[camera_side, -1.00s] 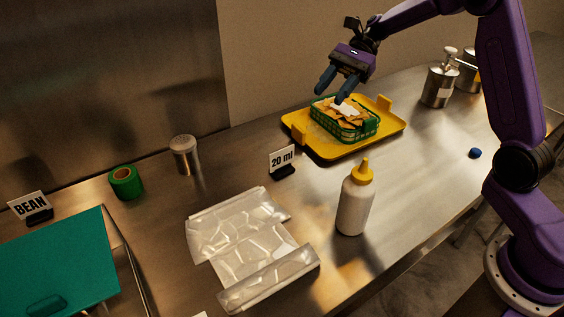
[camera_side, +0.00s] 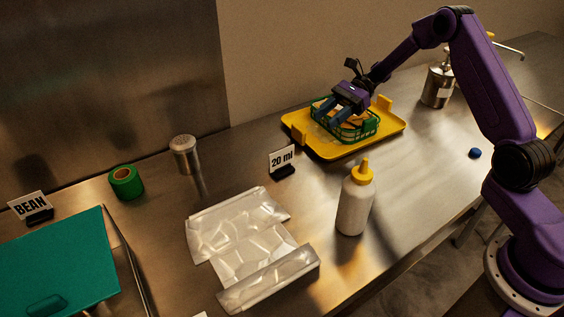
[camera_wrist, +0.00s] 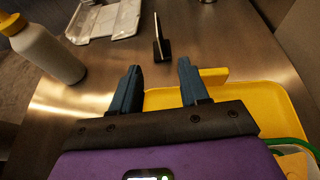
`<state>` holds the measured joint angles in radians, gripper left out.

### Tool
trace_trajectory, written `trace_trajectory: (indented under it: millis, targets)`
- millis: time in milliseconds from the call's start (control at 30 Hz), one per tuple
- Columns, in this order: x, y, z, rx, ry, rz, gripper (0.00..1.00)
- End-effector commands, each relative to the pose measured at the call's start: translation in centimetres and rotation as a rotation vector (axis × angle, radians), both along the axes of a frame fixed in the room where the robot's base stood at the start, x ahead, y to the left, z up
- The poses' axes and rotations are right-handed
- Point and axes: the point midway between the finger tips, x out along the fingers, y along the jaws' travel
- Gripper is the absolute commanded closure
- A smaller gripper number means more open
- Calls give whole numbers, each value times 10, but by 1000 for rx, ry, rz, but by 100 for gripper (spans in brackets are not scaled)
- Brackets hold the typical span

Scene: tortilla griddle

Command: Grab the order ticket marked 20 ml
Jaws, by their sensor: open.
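The order ticket marked 20 ml (camera_side: 281,158) is a white card in a small black stand. It stands upright on the steel counter, left of the yellow tray. The wrist view shows the ticket (camera_wrist: 160,38) nearly edge-on, ahead of my fingers. My gripper (camera_side: 340,116) is over the green basket on the tray in the side view, apart from the ticket. In the wrist view my gripper (camera_wrist: 157,85) has its two dark fingers spread, with nothing between them.
The yellow tray (camera_side: 388,126) holds a green basket (camera_side: 368,129) of chips. A white bottle (camera_side: 354,204) with a yellow cap stands in front of the ticket. Crumpled foil (camera_side: 235,235), green tape (camera_side: 126,183), a shaker (camera_side: 184,155) and a BEAN ticket (camera_side: 29,206) lie left.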

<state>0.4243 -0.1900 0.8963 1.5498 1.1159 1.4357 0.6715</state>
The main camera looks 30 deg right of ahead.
Motion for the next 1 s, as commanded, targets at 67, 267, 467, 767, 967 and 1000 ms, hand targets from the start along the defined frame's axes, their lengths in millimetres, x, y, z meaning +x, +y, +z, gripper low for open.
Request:
trace_trajectory:
  millis: [67, 267, 467, 767, 967, 1000]
  targets:
    - [-2, 11, -5, 1, 4, 6, 55]
    - [-3, 45, -18, 0, 5, 6, 55]
    - [-5, 79, -33, 0, 5, 6, 55]
    - [-6, 108, -45, -1, 2, 3, 55]
    - [-8, 123, -55, -1, 3, 6, 55]
    - [-8, 128, -59, 0, 4, 6, 55]
